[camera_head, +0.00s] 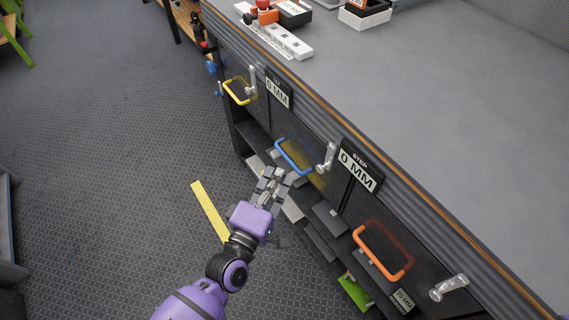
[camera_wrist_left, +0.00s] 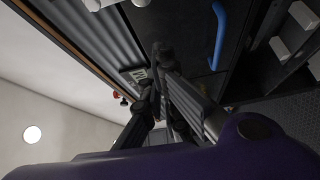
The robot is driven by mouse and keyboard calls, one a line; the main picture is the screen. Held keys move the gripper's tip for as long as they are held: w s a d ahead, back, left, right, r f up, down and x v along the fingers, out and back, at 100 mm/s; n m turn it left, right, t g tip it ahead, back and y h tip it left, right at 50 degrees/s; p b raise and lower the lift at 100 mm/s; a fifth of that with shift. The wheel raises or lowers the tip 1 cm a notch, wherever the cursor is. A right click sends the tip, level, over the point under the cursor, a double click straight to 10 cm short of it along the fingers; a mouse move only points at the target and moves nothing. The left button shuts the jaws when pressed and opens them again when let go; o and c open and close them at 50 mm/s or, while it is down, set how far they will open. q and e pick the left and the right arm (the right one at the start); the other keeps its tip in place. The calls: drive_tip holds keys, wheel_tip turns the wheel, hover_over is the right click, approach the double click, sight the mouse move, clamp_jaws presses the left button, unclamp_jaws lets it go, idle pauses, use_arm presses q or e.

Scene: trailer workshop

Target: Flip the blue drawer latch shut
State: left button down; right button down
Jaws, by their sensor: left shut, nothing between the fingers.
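The blue drawer handle (camera_head: 281,151) is on the dark front of the workbench in the head view. Its silver latch (camera_head: 327,156) is just right of the handle, with its lever pointing up. The blue handle also shows at the upper right of the left wrist view (camera_wrist_left: 219,36). My left gripper (camera_head: 274,176) is shut and empty. In the head view it appears just below and left of the blue handle, apart from the latch. Its dark fingers also show in the left wrist view (camera_wrist_left: 163,52). My right gripper is not in view.
A yellow handle (camera_head: 236,93) with an upright latch (camera_head: 251,81) is farther left. An orange handle (camera_head: 383,254) with a sideways latch (camera_head: 449,288) is nearer right. Low shelves with grey blocks lie below. Label plates (camera_head: 361,168) hang along the bench edge. The floor at left is mostly clear.

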use_arm(q)
drive_tip(key=v, duration=0.4)
drive_tip(key=shift+r, duration=0.2)
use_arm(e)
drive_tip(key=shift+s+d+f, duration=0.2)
use_arm(q)
drive_tip(key=shift+w, duration=0.1)
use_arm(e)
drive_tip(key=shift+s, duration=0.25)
